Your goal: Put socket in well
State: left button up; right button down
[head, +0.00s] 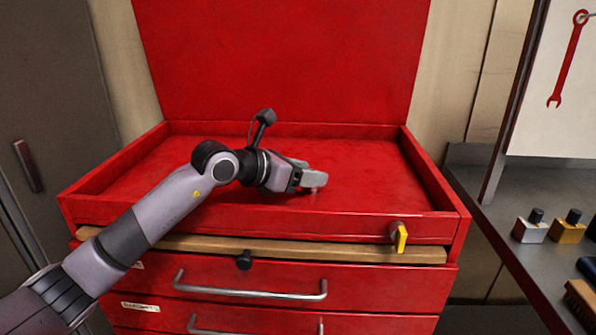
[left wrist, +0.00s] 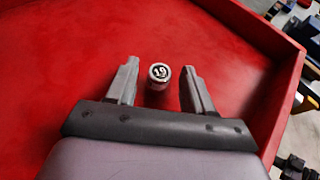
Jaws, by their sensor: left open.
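A small silver metal socket (left wrist: 159,76) stands on the red floor of the tool chest's open top compartment (head: 365,165). In the left wrist view it lies between the two fingers of my left gripper (left wrist: 158,82), with a gap to each side. In the head view my left gripper (head: 315,176) is low over the compartment floor, near the middle, and hides most or all of the socket. The gripper is open. My right gripper is not in view. I cannot tell which part is the well, unless it is this top compartment.
The red raised lid (head: 285,60) stands behind the compartment. Low red walls (head: 425,170) surround it. Drawers with silver handles (head: 250,290) are below, and a yellow key (head: 401,238) sticks out in front. A grey bench (head: 500,225) with small blocks stands at right.

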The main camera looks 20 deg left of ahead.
pick_arm(q)
jog(key=b+v, duration=0.1)
jog(key=v, duration=1.1)
